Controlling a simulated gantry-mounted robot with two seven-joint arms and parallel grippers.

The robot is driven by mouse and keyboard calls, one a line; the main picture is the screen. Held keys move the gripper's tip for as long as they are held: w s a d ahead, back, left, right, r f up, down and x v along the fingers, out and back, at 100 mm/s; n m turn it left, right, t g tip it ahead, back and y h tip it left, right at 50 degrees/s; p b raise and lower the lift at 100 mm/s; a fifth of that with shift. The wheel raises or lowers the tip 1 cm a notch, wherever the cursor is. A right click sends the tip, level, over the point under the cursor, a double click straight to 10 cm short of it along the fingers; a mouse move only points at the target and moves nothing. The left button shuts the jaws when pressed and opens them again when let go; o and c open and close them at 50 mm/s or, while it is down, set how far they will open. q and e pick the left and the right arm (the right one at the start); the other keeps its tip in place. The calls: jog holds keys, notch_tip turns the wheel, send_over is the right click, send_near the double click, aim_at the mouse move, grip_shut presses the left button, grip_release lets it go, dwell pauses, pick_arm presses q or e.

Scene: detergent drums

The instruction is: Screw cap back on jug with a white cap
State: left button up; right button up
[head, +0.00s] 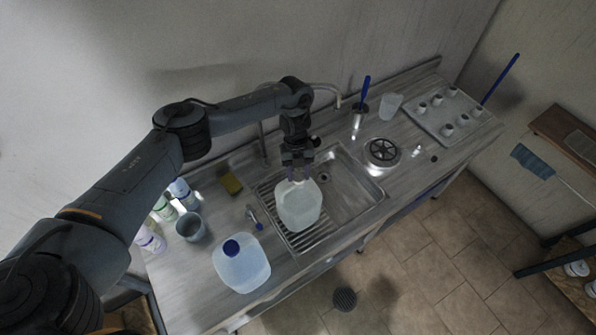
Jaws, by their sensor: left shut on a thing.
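A translucent jug (299,207) with pale liquid stands upright on the ribbed drainboard at the left of the sink. My left gripper (297,178) points down directly over the jug's mouth. It is shut on the small white cap, which is mostly hidden between the fingers. The cap is at or just above the neck; whether it is seated cannot be told. My right gripper is not in view.
A second jug with a blue cap (241,264) stands at the counter's front left. A blue-handled tool (255,217) lies close to the jug. The sink basin (347,192) is empty.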

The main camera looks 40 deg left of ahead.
pick_arm(q)
jog(key=shift+f, duration=0.1)
jog(key=shift+m, duration=0.9)
jog(key=m+y, duration=0.1)
jog(key=m, duration=0.2)
jog(key=shift+m+g, duration=0.4)
jog(key=o, duration=0.9)
jog(key=shift+d, duration=0.1)
